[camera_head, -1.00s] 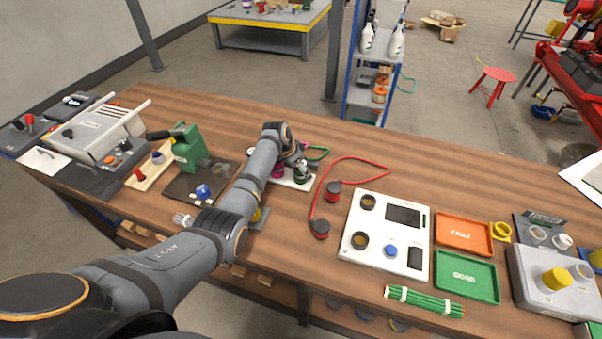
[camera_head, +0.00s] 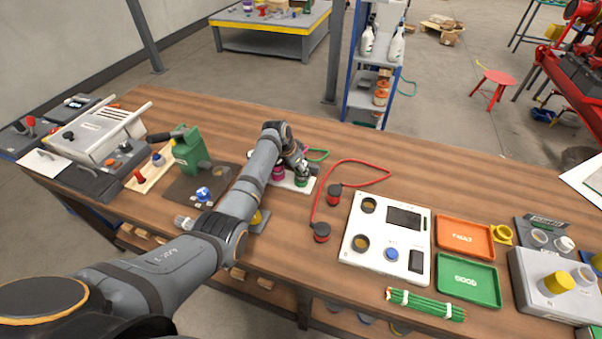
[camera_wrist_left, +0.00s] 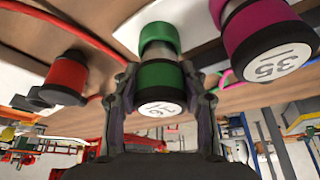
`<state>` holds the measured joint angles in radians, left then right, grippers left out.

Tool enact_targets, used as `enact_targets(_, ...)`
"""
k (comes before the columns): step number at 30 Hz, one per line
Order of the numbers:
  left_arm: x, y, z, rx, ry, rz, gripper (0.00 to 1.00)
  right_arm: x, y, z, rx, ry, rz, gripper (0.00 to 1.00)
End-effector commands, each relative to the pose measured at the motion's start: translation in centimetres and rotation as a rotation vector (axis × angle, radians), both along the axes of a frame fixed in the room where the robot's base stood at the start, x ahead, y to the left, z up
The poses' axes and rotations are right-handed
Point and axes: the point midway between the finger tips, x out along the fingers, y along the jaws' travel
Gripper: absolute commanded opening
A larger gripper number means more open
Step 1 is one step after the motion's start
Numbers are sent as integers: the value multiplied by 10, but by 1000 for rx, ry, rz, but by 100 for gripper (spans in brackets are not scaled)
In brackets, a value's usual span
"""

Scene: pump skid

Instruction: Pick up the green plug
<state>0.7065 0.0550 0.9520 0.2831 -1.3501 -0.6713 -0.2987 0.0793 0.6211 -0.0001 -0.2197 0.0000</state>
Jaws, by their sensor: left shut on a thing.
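The green plug (camera_wrist_left: 161,78) has a dark body and a white numbered end face in the left wrist view. My left gripper (camera_wrist_left: 162,102) is shut on it, with one finger on each side. In the head view the green plug (camera_head: 302,181) is at the pale holder (camera_head: 290,182), beside the magenta plug (camera_head: 278,173). My left gripper (camera_head: 299,167) reaches it from above and partly covers it. I cannot tell whether the plug is clear of the holder. The magenta plug (camera_wrist_left: 265,38) is close to one finger in the wrist view. My right gripper is not in view.
A red cable (camera_head: 358,160) with two dark-and-red plugs lies right of the holder. A white test panel (camera_head: 386,235), an orange tray (camera_head: 464,237) and a green tray (camera_head: 467,279) are farther right. A green box (camera_head: 187,150) stands left. The table behind the panel is clear.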

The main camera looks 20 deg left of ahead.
Motion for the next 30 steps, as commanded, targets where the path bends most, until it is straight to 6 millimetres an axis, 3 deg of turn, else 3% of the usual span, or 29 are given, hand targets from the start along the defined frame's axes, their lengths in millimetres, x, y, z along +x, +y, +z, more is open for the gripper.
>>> enact_targets(3,2,0,20,1,-8,1,5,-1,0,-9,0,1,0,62)
enact_targets(5,-6,1,30,0,-5,0,5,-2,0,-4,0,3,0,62)
enact_targets(12,-53,2,82,1,-7,-1,5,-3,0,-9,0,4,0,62)
enact_targets(21,-119,3,108,1,-2,0,5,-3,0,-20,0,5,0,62)
enact_targets(30,-140,3,120,0,-2,0,5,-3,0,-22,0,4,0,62)
